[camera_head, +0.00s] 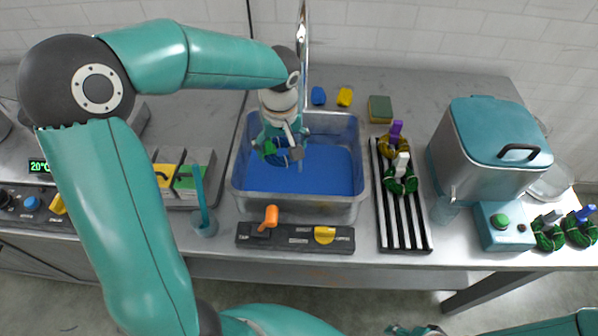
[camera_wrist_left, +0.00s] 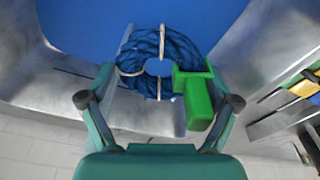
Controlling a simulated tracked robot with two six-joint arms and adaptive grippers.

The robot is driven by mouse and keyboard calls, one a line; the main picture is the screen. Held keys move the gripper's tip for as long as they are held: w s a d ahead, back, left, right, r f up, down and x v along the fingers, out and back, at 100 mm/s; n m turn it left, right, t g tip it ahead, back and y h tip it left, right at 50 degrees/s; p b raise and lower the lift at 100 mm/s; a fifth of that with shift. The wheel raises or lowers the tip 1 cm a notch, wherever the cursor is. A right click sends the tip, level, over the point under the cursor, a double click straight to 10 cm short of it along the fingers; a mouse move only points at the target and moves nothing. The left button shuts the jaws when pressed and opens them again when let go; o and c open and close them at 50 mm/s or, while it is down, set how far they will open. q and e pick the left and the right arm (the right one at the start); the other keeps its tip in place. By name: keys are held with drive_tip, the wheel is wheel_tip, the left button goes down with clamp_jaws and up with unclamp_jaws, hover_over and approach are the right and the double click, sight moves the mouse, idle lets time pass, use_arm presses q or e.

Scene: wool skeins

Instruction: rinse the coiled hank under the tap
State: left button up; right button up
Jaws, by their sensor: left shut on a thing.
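The coiled hank is a dark blue ring (camera_wrist_left: 180,50) with pale ties and a green tag (camera_wrist_left: 198,100) in the left wrist view. My left gripper (camera_head: 283,146) is shut on it and holds it over the sink (camera_head: 345,207), which has a blue surface inside. In the head view the hank (camera_head: 291,156) is partly hidden by the gripper. The chrome tap (camera_head: 302,45) rises at the back of the sink, just behind my left wrist. I cannot tell whether water runs. My right gripper (camera_head: 415,330) is cut off at the bottom edge.
A control strip with an orange lever (camera_head: 268,217) and yellow knob (camera_head: 324,235) lies before the sink. A striped rack (camera_head: 407,232) with tagged hanks and a teal-lidded pot (camera_head: 490,150) stand right. A sponge (camera_head: 380,109) lies behind.

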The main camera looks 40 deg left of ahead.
sight(267, 145)
use_arm(q)
drive_tip(key=shift+f, duration=0.15)
drive_tip(key=shift+f+b, duration=0.25)
drive_tip(key=shift+b, duration=0.3)
drive_tip(key=shift+s+a, duration=0.1)
drive_tip(key=shift+s+a+b, duration=0.35)
drive_tip(key=shift+s+a, duration=0.5)
drive_tip(key=shift+s, duration=0.25)
drive_tip(key=shift+r+p, duration=0.75)
drive_tip(key=shift+r, duration=0.35)
drive_tip(key=shift+r, duration=0.1)
drive_tip(key=shift+r+p, duration=2.1)
drive_tip(key=shift+r, duration=0.85)
